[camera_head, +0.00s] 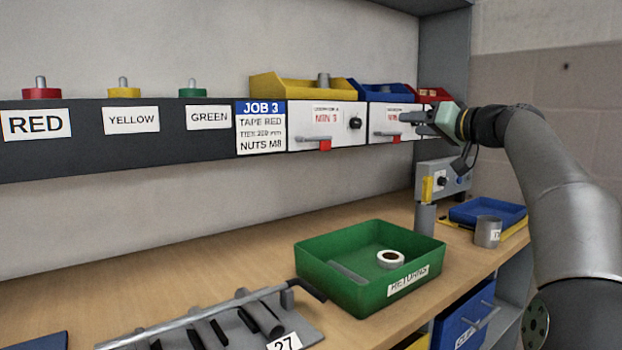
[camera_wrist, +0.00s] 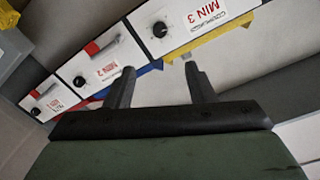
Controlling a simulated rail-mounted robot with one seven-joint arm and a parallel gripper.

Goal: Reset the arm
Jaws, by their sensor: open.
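My gripper (camera_head: 418,122) is raised at the right end of the shelf row in the head view, in front of the white drawer boxes. In the wrist view my gripper (camera_wrist: 160,88) shows two dark fingers spread apart with nothing between them. The wrist view looks at the white box fronts (camera_wrist: 105,60) at a steep tilt. My arm reaches in from the right side of the head view.
A green returns tray (camera_head: 330,252) holding a white tape roll (camera_head: 390,259) stands on the wooden bench. A rack marked 27 (camera_head: 225,325) lies at front left. A metal cup (camera_head: 487,232) and blue tray (camera_head: 470,211) are at right. The bench's back left is clear.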

